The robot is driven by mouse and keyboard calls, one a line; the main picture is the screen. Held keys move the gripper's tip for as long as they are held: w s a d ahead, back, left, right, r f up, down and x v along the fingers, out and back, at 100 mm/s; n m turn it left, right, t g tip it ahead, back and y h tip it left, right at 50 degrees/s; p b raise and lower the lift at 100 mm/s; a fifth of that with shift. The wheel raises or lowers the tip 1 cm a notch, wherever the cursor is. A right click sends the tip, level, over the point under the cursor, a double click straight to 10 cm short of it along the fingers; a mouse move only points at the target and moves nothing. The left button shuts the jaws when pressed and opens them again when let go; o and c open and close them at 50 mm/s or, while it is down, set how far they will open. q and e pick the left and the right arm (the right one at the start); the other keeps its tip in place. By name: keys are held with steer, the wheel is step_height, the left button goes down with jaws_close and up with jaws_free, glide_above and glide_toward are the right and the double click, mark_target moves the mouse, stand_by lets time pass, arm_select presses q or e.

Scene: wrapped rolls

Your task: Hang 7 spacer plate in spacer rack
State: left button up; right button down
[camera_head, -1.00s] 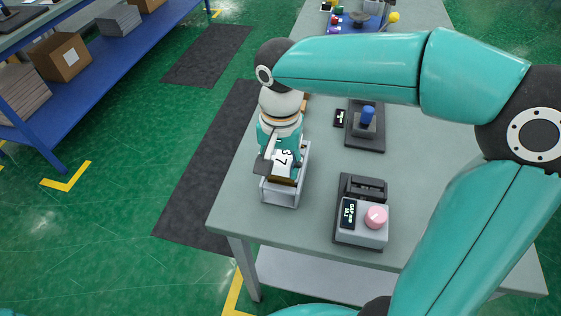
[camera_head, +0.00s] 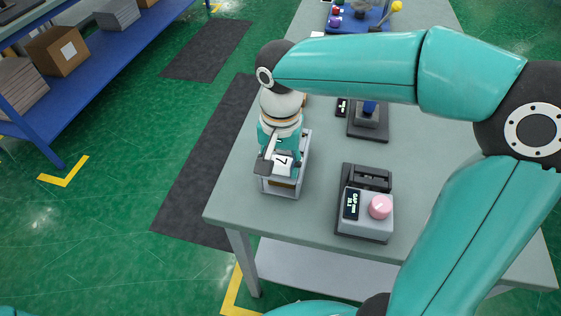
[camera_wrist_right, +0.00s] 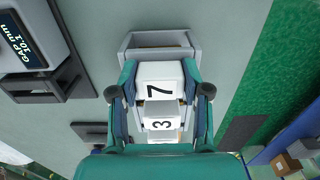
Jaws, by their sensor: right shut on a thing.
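The white spacer plate marked 7 (camera_head: 283,163) is between the fingertips of my right gripper (camera_head: 281,146), which is shut on it. It also shows in the right wrist view (camera_wrist_right: 160,84), with a finger on each side. The grey spacer rack (camera_head: 282,191) stands at the table's left edge, and the plate is over or within its frame; its exact seating is hidden. In the right wrist view the rack's end wall (camera_wrist_right: 154,41) lies just beyond the plate. A plate marked 3 (camera_wrist_right: 162,124) is behind plate 7. My left gripper is not in view.
A gap gauge with a pink knob (camera_head: 380,207) stands right of the rack. A dark stand with a blue top (camera_head: 369,107) is farther back. A blue tray (camera_head: 343,24) with small items is at the far end. Bare table lies between them.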

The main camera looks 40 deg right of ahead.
steer(key=shift+c, duration=2.3)
jaws_free()
steer(key=shift+r, duration=0.1)
step_height(320, 180, up, 12)
